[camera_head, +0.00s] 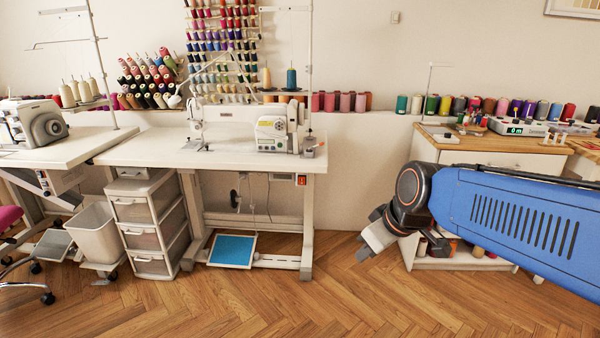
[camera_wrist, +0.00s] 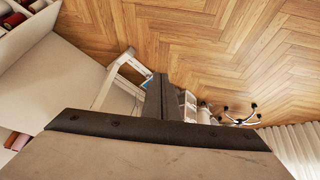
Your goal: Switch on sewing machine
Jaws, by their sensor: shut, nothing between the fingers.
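A white sewing machine (camera_head: 245,125) stands on a white table (camera_head: 225,155) in the head view. A small switch box with a red part (camera_head: 301,180) hangs under the right end of the tabletop. A blue foot pedal (camera_head: 232,250) is on the floor below. My gripper (camera_head: 368,248) is shut and empty, in the air to the right of the table and lower than its top. In the wrist view my gripper (camera_wrist: 158,98) points down over the floor. The switch cannot be made out in the wrist view.
A wooden-topped cabinet (camera_head: 500,150) stands at the right behind my arm. White drawers (camera_head: 145,225) and a bin (camera_head: 95,232) are under the table's left side. Another machine (camera_head: 35,122) is at the far left. The parquet floor (camera_head: 300,310) in front is clear.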

